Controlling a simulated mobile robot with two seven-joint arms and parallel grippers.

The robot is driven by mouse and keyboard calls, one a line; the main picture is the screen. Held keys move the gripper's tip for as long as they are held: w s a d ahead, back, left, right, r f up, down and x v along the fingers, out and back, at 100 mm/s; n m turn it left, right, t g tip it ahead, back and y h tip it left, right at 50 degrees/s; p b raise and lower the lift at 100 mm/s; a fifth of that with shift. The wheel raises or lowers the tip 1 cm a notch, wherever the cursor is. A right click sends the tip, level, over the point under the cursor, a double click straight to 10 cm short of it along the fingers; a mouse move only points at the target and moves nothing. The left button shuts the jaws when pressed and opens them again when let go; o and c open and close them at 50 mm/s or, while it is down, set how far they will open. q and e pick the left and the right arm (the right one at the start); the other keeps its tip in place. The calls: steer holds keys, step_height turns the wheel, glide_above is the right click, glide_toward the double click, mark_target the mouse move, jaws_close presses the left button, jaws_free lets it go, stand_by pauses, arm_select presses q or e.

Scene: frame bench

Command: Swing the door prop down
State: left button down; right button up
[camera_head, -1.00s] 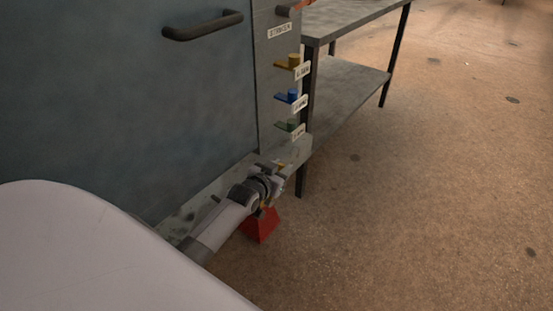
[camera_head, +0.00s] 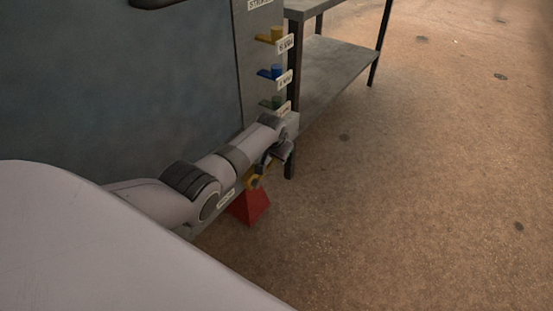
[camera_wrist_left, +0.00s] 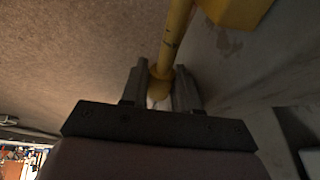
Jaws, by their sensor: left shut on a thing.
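The door prop shows in the left wrist view as a yellow rod (camera_wrist_left: 178,38) with a collar and rounded end. My left gripper (camera_wrist_left: 160,88) has its two dark fingers on either side of that end and is shut on it. The rod runs up toward a yellow block (camera_wrist_left: 236,10) beside a grey surface. In the head view my left gripper (camera_head: 258,178) is low by the foot of the door frame, beside a small yellow part (camera_head: 252,182). My own arm hides much of the frame's bottom rail. My right gripper is not in view.
A large blue-grey door (camera_head: 120,95) fills the left. The frame post carries yellow (camera_head: 273,36), blue (camera_head: 271,72) and green (camera_head: 270,103) levers with labels. A red wedge-shaped block (camera_head: 250,207) stands below my gripper. A grey bench (camera_head: 345,70) stands behind; the floor at right is clear.

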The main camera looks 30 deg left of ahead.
arm_select(q)
steer(key=shift+w+f+g+b, duration=0.1)
steer(key=shift+f+g+b, duration=0.65)
steer(key=shift+b, duration=0.4)
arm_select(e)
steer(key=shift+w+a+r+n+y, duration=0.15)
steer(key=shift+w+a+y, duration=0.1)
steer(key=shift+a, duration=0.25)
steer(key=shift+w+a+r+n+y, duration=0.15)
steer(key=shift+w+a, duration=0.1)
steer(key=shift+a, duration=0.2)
